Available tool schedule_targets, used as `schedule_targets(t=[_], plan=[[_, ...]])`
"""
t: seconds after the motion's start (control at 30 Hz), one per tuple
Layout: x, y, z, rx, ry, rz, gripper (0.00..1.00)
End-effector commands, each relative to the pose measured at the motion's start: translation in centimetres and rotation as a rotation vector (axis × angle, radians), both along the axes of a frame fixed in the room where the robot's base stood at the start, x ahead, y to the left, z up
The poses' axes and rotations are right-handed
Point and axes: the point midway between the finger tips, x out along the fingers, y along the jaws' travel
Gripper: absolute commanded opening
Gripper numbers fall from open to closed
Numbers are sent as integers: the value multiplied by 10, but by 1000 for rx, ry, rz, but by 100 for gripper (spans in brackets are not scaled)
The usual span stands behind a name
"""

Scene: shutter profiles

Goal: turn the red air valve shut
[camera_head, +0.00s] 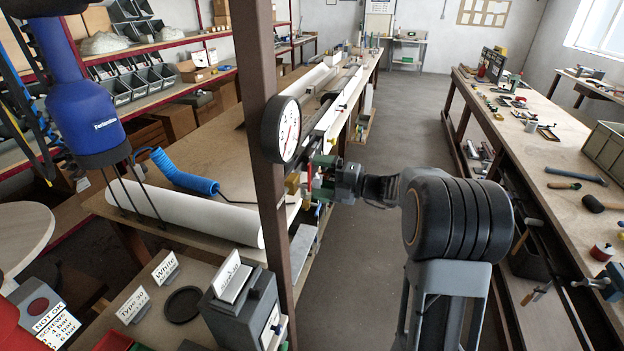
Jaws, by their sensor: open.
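A narrow red handle (309,178), which looks like the air valve's lever, stands roughly upright beside the brown steel post, just below the round pressure gauge (281,130). Small brass-coloured fittings (292,184) sit to its left. My gripper (322,176) reaches in from the right along my arm, level with the red handle. Its jaws are open and very close to the handle. I cannot tell whether they are around it or touch it. The parts there are small and overlap, so the valve body is mostly hidden.
The brown post (262,90) stands in front of a long workbench (120,200) with a white roll (180,215) and a blue coiled hose (185,175). A grey box (240,308) stands at the front. Another bench (540,140) runs along the right. The aisle floor (400,120) is clear.

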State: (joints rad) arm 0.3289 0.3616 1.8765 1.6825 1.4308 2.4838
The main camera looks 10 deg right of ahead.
Motion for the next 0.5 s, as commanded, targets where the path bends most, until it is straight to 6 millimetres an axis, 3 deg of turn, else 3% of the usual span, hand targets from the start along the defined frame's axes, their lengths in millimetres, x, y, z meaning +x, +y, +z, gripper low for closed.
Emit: schedule_targets(t=[0.2,0.5], plan=[[-23,-42,-2,-1,-2,-5,100],[-45,-81,-1,0,0,-2,100]])
